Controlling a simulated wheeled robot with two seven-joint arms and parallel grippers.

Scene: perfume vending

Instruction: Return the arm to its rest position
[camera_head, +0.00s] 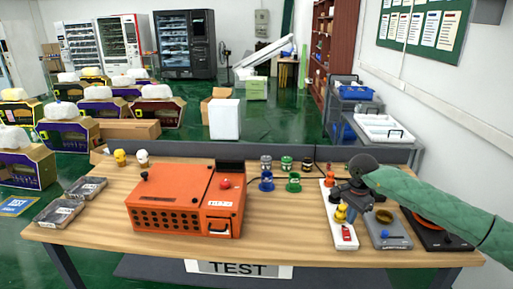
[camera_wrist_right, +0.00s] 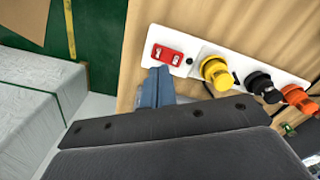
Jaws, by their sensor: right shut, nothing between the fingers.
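My right arm (camera_head: 430,203) in its green sleeve reaches in from the right in the head view. My right gripper (camera_head: 350,205) is over the right part of the table, at the white panel. In the right wrist view its narrow blue-grey fingers (camera_wrist_right: 157,87) are together and hold nothing. They point toward the panel edge near the red switch. I cannot tell how high above the table they are. My left arm and gripper are not in view.
The white panel (camera_head: 346,244) carries a red switch (camera_wrist_right: 167,55), a yellow knob (camera_wrist_right: 216,71), and black and orange ones. A grey device (camera_head: 390,242) stands beside it. An orange box (camera_head: 165,191) fills the table's left middle. The wooden table (camera_head: 285,235) is bare between box and panel.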

